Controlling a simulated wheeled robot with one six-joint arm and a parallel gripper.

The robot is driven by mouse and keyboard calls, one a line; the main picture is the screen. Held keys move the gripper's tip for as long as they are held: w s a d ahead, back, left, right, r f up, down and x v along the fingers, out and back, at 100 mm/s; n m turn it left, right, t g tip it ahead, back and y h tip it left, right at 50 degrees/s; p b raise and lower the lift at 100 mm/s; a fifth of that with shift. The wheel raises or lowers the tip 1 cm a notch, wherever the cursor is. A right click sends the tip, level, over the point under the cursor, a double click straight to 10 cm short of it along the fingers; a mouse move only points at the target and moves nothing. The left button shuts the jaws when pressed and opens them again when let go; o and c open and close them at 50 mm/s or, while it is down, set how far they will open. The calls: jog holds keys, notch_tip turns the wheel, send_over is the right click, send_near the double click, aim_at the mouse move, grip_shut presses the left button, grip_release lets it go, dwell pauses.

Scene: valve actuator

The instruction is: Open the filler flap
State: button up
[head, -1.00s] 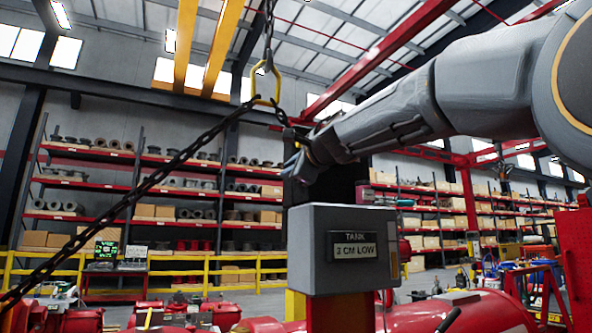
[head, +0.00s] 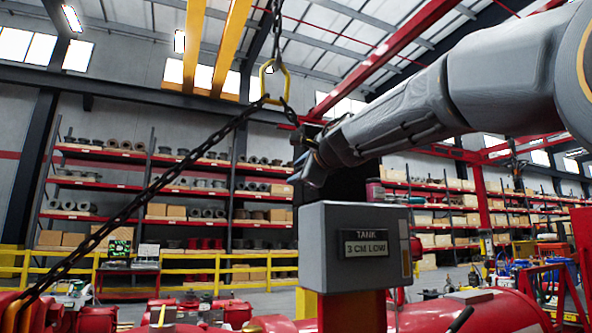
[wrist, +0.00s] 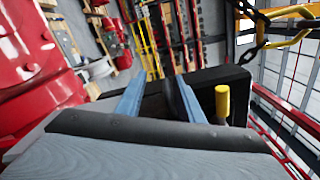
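My gripper (head: 303,172) is in front of the upper part of a dark upright block (head: 345,185), above the grey box (head: 345,220). In the wrist view its two blue-grey fingers (wrist: 158,98) stand apart with nothing held between them. The dark block (wrist: 237,78) lies beyond the fingers there. A yellow cylindrical knob or handle (wrist: 222,103) shows just right of the right finger; I cannot tell whether they touch. The grey box bears a sign (head: 364,243) reading "TANK 3 CM LOW". I cannot make out the filler flap's outline for certain.
A chain (head: 140,195) runs diagonally at left to a yellow hook link (head: 272,85) hanging near the gripper. Red machinery (head: 470,312) fills the low foreground. A yellow railing (head: 215,272) and stocked shelves (head: 170,180) stand behind.

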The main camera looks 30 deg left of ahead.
jog(key=shift+s+a+f, duration=0.1)
jog(key=shift+s+a, duration=0.05)
dwell(0.5)
jog(key=b+v, duration=0.3)
jog(key=v, duration=0.5)
dwell(0.6)
